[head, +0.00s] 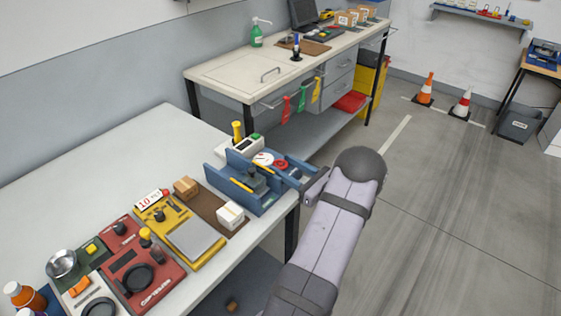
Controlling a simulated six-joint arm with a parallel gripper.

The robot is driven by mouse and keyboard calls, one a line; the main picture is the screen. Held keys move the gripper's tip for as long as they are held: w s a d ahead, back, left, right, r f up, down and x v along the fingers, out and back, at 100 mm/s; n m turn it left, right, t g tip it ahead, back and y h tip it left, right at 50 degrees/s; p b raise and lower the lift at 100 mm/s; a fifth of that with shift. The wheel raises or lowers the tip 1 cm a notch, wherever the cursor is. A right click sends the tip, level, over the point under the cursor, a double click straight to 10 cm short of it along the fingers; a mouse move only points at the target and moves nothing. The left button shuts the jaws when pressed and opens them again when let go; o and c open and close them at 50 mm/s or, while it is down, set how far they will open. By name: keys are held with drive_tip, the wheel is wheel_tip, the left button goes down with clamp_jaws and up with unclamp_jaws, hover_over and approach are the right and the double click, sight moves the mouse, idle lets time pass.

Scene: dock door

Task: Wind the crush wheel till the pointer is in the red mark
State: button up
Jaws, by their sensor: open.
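A blue bench device (262,205) stands at the right end of the near table. It carries a small white round dial (263,158) with some red on it; the pointer's exact place is too small to read. A small red round part (281,164) sits just right of the dial and may be the crush wheel; I cannot tell for sure. My gripper (305,182) is at the device's right side, close to the red part. It is open, and its fingers are largely hidden by my arm, so contact cannot be told.
The near table also holds a yellow scale (195,243), a white box (230,216), a brown box (186,187) and a red device with a black wheel (137,279). A long bench (225,72) stands behind. The table's back left is clear; open floor lies right.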

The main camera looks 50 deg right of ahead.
drive_tip(key=shift+w, duration=1.2)
drive_tip(key=shift+c, duration=0.3)
drive_tip(key=c, duration=0.7)
drive_tip(key=shift+m+h+p, duration=0.3)
drive_tip(key=shift+m+h, duration=0.4)
drive_tip(key=shift+h, duration=0.4)
drive_tip(key=o, duration=0.8)
drive_tip(key=shift+c, duration=0.2)
drive_tip(key=shift+d+n+y, duration=0.1)
drive_tip(key=shift+n+y, duration=0.2)
drive_tip(key=shift+y, duration=0.2)
